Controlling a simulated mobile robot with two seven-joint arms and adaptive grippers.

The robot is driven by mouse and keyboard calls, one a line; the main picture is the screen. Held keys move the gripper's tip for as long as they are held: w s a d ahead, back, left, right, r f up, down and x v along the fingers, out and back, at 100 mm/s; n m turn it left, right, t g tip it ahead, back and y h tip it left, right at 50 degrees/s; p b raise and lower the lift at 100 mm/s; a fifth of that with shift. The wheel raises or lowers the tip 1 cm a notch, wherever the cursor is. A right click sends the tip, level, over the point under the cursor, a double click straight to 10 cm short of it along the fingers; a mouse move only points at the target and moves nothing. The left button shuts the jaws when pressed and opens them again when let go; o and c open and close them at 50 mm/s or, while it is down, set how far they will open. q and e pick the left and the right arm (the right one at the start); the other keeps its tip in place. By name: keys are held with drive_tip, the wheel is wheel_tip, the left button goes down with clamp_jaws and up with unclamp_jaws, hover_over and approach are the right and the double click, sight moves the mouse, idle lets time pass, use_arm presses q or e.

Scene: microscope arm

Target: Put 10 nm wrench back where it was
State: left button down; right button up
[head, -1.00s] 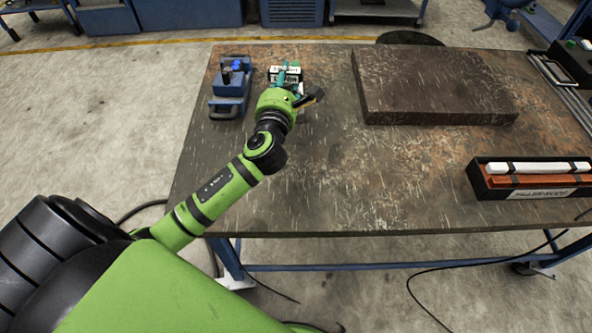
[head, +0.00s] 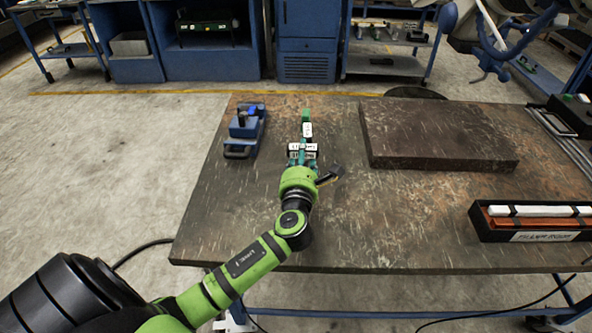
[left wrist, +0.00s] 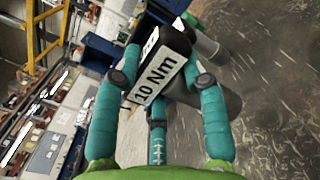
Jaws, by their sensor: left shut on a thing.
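The 10 Nm wrench shows in the left wrist view as a dark body with a white "10 Nm" label (left wrist: 158,78). My left gripper (left wrist: 165,88) has its teal fingers closed on either side of it. In the head view the left gripper (head: 302,158) is over the left part of the table, pointing away from me. White labelled parts and a green tip of the wrench (head: 306,130) show at and beyond the fingers. The rest of the wrench is partly hidden by the gripper. My right gripper is not in view.
A blue tool holder (head: 243,135) stands on the table (head: 390,220), left of the gripper. A thick dark slab (head: 435,138) lies to the right. A black box with white and orange rods (head: 530,220) is at the right. Blue cabinets (head: 205,45) and shelves stand behind.

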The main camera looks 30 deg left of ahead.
use_arm(q)
drive_tip(key=shift+w+a+f, duration=0.1)
drive_tip(key=shift+a+f, duration=0.15)
drive_tip(key=shift+a, duration=0.2)
drive_tip(key=shift+a+f, duration=0.2)
drive_tip(key=shift+a, duration=0.25)
drive_tip(key=shift+a+f, duration=0.1)
drive_tip(key=shift+f, duration=0.2)
drive_tip(key=shift+f+b, duration=0.6)
drive_tip(key=shift+f, duration=1.2)
drive_tip(key=shift+f, duration=0.1)
drive_tip(key=c, duration=0.7)
unclamp_jaws()
drive_tip(key=shift+f, duration=0.1)
